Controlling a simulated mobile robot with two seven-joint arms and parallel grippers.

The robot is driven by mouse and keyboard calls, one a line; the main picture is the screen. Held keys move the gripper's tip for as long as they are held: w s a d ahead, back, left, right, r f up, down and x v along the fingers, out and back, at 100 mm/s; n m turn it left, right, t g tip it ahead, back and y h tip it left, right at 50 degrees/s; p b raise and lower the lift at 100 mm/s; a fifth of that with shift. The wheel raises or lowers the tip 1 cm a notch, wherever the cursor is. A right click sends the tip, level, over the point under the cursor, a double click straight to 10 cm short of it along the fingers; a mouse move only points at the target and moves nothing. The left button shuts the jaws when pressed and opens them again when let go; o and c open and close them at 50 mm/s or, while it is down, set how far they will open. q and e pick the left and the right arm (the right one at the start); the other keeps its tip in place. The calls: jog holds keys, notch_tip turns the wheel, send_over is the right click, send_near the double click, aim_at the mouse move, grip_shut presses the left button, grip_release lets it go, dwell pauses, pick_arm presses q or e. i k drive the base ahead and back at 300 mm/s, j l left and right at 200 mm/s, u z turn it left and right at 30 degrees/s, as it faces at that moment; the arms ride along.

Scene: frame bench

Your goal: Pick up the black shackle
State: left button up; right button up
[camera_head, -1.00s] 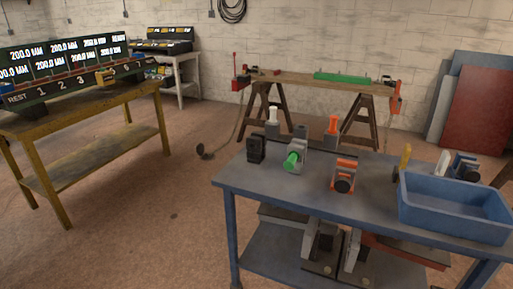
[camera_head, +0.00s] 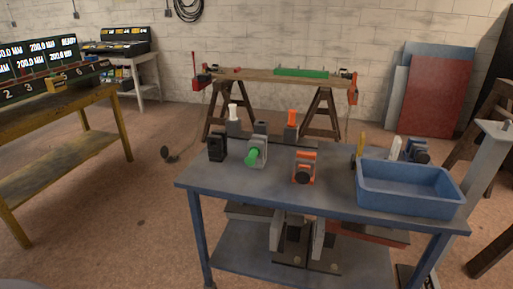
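A small black upright piece, which looks like the black shackle (camera_head: 217,148), stands at the back left corner of the blue table. Its fine shape is too small to make out. Neither of my grippers shows in the head view.
The blue table (camera_head: 262,187) also holds a grey piece with a green knob (camera_head: 254,156), an orange piece (camera_head: 304,167) and a blue bin (camera_head: 410,203) at right. A yellow bench (camera_head: 60,150) stands at left. Open floor (camera_head: 140,220) lies between them.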

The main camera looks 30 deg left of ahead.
aim_at(217, 146)
jog(key=j+z, duration=0.9)
jog(key=j, duration=0.55)
jog(key=j+z, duration=0.1)
jog(key=j, duration=0.3)
jog(key=k+j, duration=0.1)
jog(key=j, duration=0.25)
jog(key=k+j, duration=0.1)
jog(key=j, duration=1)
jog(key=k+j+z, duration=0.1)
jog(key=j, duration=0.45)
jog(key=k+j, duration=0.15)
jog(key=j, duration=0.4)
jog(key=i+l, duration=0.4)
jog(key=l, duration=0.1)
